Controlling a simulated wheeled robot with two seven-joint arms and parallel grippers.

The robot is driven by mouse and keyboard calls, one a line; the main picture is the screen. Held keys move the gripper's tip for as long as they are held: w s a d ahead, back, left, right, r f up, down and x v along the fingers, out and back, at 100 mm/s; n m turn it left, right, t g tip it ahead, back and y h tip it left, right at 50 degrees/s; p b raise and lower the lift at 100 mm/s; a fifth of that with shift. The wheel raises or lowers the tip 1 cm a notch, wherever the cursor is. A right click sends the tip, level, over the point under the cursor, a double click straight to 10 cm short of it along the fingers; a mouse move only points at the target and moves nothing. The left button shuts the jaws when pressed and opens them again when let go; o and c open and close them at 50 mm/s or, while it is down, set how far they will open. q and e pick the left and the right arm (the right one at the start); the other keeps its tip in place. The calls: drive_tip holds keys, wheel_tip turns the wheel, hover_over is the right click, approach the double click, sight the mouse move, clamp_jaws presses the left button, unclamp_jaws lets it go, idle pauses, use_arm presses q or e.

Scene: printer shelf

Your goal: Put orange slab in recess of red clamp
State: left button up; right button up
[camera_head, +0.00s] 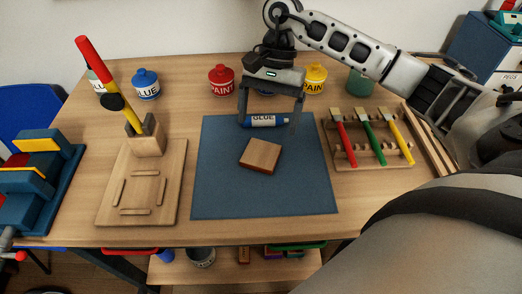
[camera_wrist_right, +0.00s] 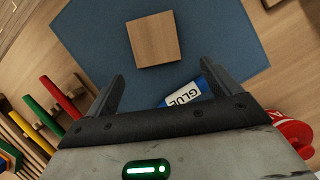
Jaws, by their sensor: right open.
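I make out no clearly orange slab and no clear red clamp. A square wooden slab (camera_head: 261,155) lies on the blue mat (camera_head: 225,195); it also shows in the wrist view (camera_wrist_right: 154,39). At the lower left edge a grey metal part ends in a red handle (camera_head: 18,256), mostly cut off. My right gripper (camera_head: 268,124) is open and empty, pointing down behind the slab. Its fingers also show in the wrist view (camera_wrist_right: 163,76). A blue glue bottle (camera_head: 265,121) lies near its fingers, partly hidden by the gripper in the wrist view (camera_wrist_right: 190,93). My left gripper is not in view.
A wooden board (camera_head: 167,205) with a block holding a red-and-yellow tool stands left. A dark blue piece (camera_head: 62,195) with yellow strips is at far left. A brush rack (camera_head: 352,155) stands right; paint pots (camera_head: 222,82) line the back. The front mat is clear.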

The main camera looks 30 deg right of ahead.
sight(266, 142)
drive_tip(key=x, duration=0.4)
drive_tip(key=shift+d+f+p, duration=0.25)
drive_tip(key=shift+p, duration=0.15)
drive_tip(key=c, duration=1.1)
drive_tip(key=shift+r, duration=0.15)
drive_tip(key=shift+c, duration=0.2)
